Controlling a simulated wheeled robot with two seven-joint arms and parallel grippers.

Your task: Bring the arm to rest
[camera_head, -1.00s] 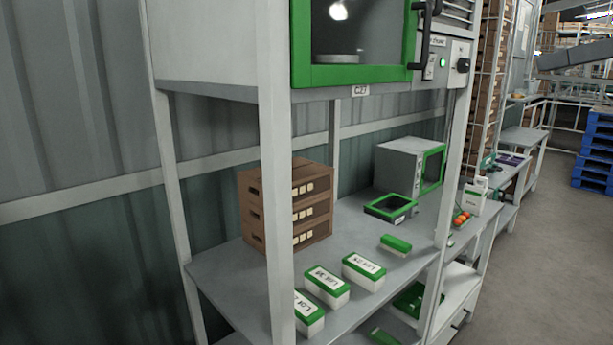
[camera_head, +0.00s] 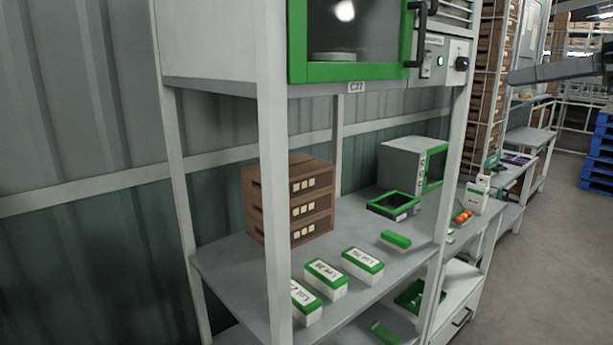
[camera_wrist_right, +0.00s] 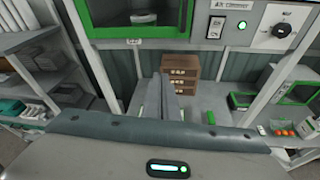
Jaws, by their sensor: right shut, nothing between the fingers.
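My right gripper (camera_wrist_right: 168,84) shows in the right wrist view, its grey fingers together and empty. It reaches toward the shelf bench, with a stack of brown crates (camera_wrist_right: 180,68) behind the fingertips in the picture. I see no contact with anything. In the head view a grey part of my right arm (camera_head: 560,70) comes in at the upper right edge, over the aisle side. My left gripper is in neither view.
A rack shelf (camera_head: 235,262) holds brown crates (camera_head: 312,208), white lot boxes with green lids (camera_head: 326,279), a green-rimmed tray (camera_head: 392,204) and a grey oven (camera_head: 402,166). A green-framed cabinet (camera_head: 350,75) is above. Blue pallets (camera_head: 598,160) stand far right; aisle floor (camera_head: 540,270) is clear.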

